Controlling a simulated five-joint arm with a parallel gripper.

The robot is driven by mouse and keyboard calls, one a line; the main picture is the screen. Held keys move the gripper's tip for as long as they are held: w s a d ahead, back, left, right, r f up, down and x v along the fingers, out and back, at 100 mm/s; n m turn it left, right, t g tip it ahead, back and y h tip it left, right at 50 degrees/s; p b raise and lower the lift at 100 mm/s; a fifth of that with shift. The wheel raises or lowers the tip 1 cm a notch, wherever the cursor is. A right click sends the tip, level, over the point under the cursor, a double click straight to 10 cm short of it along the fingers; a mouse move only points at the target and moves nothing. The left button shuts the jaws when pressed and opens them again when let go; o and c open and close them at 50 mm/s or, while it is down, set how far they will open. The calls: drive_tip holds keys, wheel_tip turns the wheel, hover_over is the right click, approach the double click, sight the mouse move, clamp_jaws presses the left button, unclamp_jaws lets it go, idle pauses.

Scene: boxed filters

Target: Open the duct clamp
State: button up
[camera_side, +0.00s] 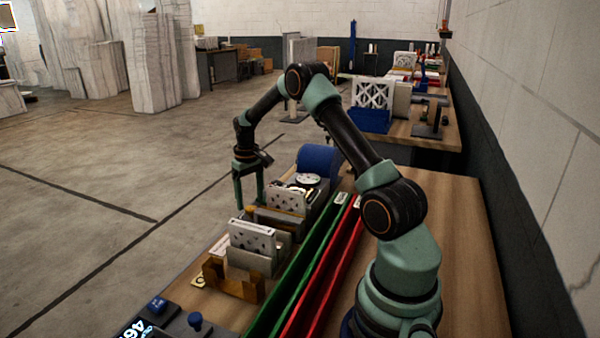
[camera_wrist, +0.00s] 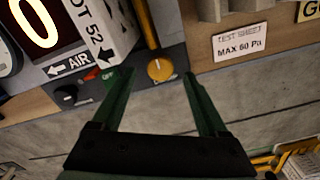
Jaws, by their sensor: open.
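A round yellow knob (camera_wrist: 160,69) with a white mark sits on a dark panel in the wrist view, with small blurred lettering below it that may name the clamp. A yellow bar (camera_wrist: 146,25) stands just above it. My gripper (camera_wrist: 156,80) is open and empty, its two green fingers on either side of the knob in the picture; I cannot tell whether they touch it. In the side view my gripper (camera_side: 250,202) points down at the left edge of the bench, beside the boxed filters (camera_side: 287,198). The knob cannot be made out there.
Green (camera_side: 300,275) and red (camera_side: 328,265) rails run along the bench. In the wrist view, a black knob (camera_wrist: 65,94), a lit display (camera_wrist: 35,22) and a "MAX 60 Pa" card (camera_wrist: 241,42) flank the yellow knob.

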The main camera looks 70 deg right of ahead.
sight(249, 209)
wheel_tip(249, 209, up, 11)
drive_tip(key=s+a+r+n+t, duration=0.1)
drive_tip(key=s+a+r, duration=0.2)
drive_tip(key=a, duration=0.6)
drive_tip(key=s+a+r+n+t, duration=0.1)
drive_tip(key=s+a+r+t, duration=0.1)
drive_tip(key=a+r, duration=0.5)
drive_tip(key=shift+s+a+n+h, duration=0.4)
drive_tip(key=shift+s+a, duration=0.3)
drive_tip(key=shift+a, duration=0.4)
drive_tip(key=s+a+f+n+t, duration=0.1)
drive_tip(key=s+a+t, duration=0.1)
drive_tip(key=s+a, duration=0.6)
drive_tip(key=shift+s+a+f+n+t+y, duration=0.3)
drive_tip(key=shift+s+a+n+y, duration=0.1)
drive_tip(key=shift+s, duration=0.15)
